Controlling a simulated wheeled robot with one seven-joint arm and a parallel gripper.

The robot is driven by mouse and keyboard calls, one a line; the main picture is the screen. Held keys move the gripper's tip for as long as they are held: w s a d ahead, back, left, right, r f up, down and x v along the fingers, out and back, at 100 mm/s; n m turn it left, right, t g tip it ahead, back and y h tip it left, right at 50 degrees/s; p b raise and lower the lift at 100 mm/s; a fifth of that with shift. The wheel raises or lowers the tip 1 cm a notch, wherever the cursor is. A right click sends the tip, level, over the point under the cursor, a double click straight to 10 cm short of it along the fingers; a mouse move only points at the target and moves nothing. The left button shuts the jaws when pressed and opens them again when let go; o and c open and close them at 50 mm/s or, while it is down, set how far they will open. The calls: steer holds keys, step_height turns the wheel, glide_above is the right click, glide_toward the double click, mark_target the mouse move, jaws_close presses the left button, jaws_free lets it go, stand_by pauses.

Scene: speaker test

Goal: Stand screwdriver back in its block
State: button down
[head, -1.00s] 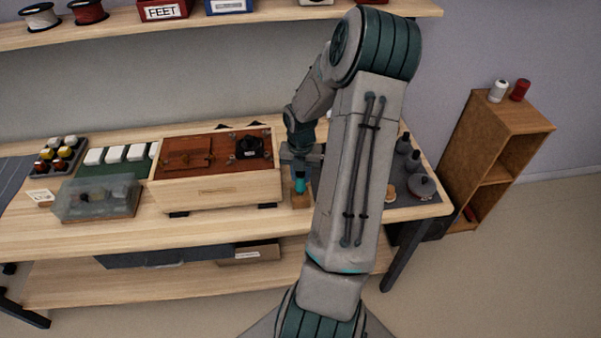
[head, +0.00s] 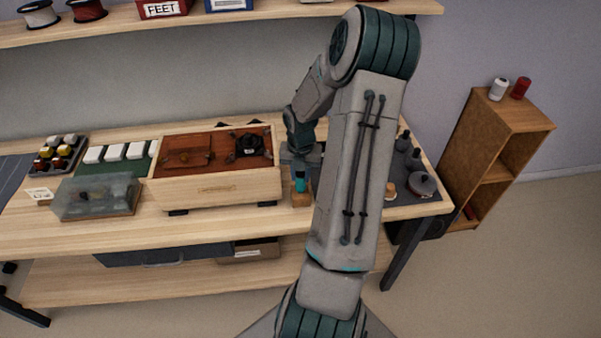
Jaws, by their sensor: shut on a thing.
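The screwdriver (head: 300,181) shows as a small teal handle, roughly upright, at the front right of the wooden speaker box. Its small wooden block (head: 301,200) stands on the bench directly below it. My gripper (head: 299,168) comes down from above and is shut on the screwdriver's upper end; the fingers are small and partly hidden by my arm. The handle's lower end meets the top of the block in this view. The shaft is not visible, and I cannot tell how deep it sits in the block.
The speaker box (head: 216,189) stands close left of the block. A clear-lidded case (head: 96,197) is farther left. A dark mat (head: 424,204) with a grey lidded pot (head: 422,185) lies right of my arm. An overhead shelf (head: 240,20) runs along the back wall.

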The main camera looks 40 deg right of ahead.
steer(key=shift+f, duration=0.45)
steer(key=c, duration=1.1)
jaws_free()
step_height(320, 180, up, 14)
steer(key=shift+f, duration=0.1)
steer(key=shift+a, duration=0.1)
